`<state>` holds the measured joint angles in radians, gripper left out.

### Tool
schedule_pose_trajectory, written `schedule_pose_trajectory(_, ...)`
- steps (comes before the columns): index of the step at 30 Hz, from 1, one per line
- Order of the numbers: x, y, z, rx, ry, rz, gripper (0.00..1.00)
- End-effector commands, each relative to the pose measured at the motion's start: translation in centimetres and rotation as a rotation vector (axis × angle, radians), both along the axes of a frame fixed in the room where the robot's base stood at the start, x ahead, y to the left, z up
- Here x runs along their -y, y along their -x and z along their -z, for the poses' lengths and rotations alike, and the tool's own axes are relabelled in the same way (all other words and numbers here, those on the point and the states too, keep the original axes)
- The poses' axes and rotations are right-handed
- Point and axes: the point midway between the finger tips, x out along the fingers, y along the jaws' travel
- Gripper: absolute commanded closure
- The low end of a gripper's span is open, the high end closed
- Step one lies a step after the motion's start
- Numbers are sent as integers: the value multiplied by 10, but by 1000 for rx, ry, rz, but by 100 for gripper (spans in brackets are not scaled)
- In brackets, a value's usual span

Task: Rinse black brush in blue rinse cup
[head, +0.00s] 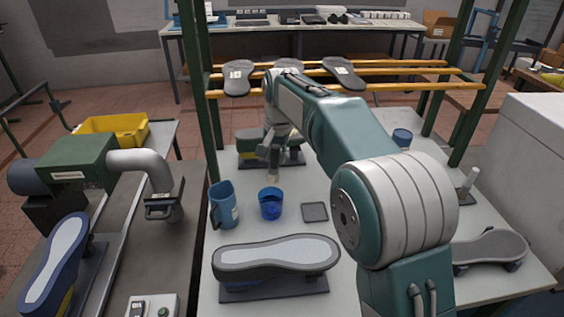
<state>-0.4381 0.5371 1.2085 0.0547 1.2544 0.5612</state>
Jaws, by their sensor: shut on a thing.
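My gripper (270,152) points down over the white table, behind the blue cup in the middle. It is shut on a brush, taken to be the black brush (273,174), whose pale lower end points down and shows below the fingers. Its handle is mostly hidden by the gripper. The blue cup (270,208) stands upright just in front of and below the brush end, which looks clear of its rim. A second blue cup (402,140) stands at the right behind my arm. I cannot tell from looks alone which cup is the rinse cup.
A blue jug (223,208) stands left of the middle cup, a dark square pad (315,212) right of it. A shoe last (276,252) lies in front, another sole (490,248) at right. Soles rest on an orange rail rack (400,86) behind.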

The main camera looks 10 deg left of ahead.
Motion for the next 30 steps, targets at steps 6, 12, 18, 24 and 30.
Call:
schedule_pose_trajectory(6,-5,-7,4,2,-5,12,100)
schedule_pose_trajectory(12,-5,-7,16,0,-5,12,100)
schedule_pose_trajectory(18,-5,-7,34,1,-5,12,100)
schedule_pose_trajectory(24,-4,-7,50,0,-5,12,100)
schedule_pose_trajectory(30,-4,-7,68,0,-5,11,100)
